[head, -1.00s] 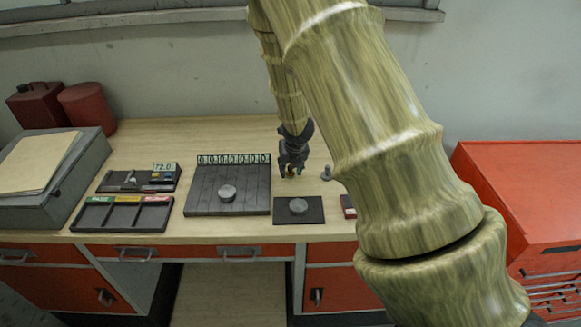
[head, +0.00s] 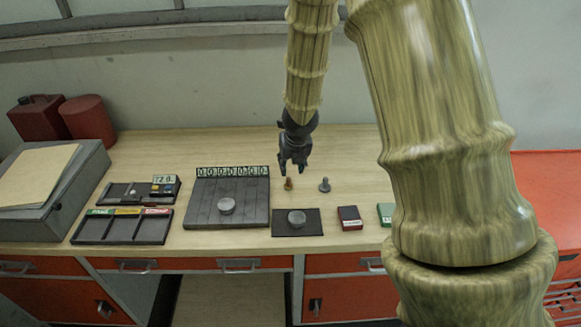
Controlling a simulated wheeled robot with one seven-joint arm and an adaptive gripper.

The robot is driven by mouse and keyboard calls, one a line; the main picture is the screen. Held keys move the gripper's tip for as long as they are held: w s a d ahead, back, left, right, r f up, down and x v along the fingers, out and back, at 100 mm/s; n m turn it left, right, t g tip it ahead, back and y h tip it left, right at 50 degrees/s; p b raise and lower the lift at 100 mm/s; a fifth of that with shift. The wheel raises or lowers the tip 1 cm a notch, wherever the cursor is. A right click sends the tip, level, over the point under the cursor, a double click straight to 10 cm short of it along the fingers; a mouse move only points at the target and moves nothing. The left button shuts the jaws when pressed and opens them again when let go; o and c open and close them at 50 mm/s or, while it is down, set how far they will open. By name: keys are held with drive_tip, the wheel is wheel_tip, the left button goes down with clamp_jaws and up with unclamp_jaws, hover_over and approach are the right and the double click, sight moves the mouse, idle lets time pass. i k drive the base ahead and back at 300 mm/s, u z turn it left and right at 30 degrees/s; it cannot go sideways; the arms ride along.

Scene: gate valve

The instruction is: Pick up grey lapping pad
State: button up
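A small grey knobbed piece (head: 324,185) stands on the bench in the head view and best matches the grey lapping pad, though no label on it is readable. A similar brass-coloured piece (head: 288,184) stands to its left. My gripper (head: 293,168) points down just above and behind the brass piece, to the left of the grey one. Its fingers look apart, with nothing visible between them. Two grey discs also show: one (head: 227,206) on a ribbed dark plate and one (head: 297,217) on a black mat.
A red block (head: 350,218) and a green block (head: 386,213), partly behind my arm, sit near the front edge. A three-compartment tray (head: 122,227), the ribbed plate (head: 200,213) and a grey case (head: 70,199) fill the left. Bench around the knobbed pieces is clear.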

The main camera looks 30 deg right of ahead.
sight(325, 187)
drive_tip(key=z, duration=1.35)
